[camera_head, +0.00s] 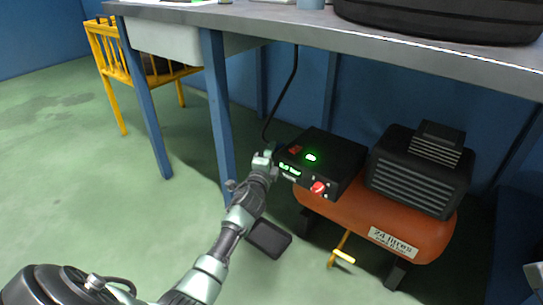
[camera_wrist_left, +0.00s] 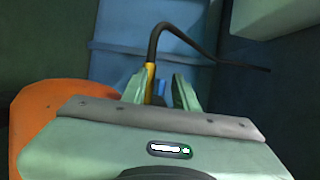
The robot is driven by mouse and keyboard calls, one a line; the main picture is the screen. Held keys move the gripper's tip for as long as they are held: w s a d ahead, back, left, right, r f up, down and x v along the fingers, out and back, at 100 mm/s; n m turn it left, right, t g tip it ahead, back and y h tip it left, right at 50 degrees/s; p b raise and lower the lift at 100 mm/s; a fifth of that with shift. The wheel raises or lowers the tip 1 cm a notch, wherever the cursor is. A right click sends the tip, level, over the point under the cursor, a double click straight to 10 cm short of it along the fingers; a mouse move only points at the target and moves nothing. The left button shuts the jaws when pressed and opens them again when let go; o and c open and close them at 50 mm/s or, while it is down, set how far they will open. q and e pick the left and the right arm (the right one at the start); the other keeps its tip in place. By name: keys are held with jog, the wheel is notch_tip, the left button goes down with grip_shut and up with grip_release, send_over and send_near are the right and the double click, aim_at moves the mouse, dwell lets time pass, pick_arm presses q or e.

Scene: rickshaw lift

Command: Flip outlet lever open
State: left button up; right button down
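An orange air compressor tank (camera_head: 375,222) sits under the workbench, with a black control box (camera_head: 325,160) on it. My left gripper (camera_head: 265,160) is at the box's left end, where a black hose (camera_head: 290,92) comes down. In the left wrist view, a narrow yellow part (camera_wrist_left: 150,80), likely the outlet lever, stands upright between my left fingers, closer to the left one. The fingers are apart; I cannot tell whether either touches it. The gripper body hides its lower part, and the gripper covers this spot in the head view.
The workbench top (camera_head: 300,32) overhangs the compressor, and its blue leg (camera_head: 218,115) stands just left of my gripper. A dark motor block (camera_head: 418,170) sits on the tank. A yellow-handled part (camera_head: 343,256) hangs below it.

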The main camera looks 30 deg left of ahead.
pick_arm(q)
grip_shut()
dwell(1.4)
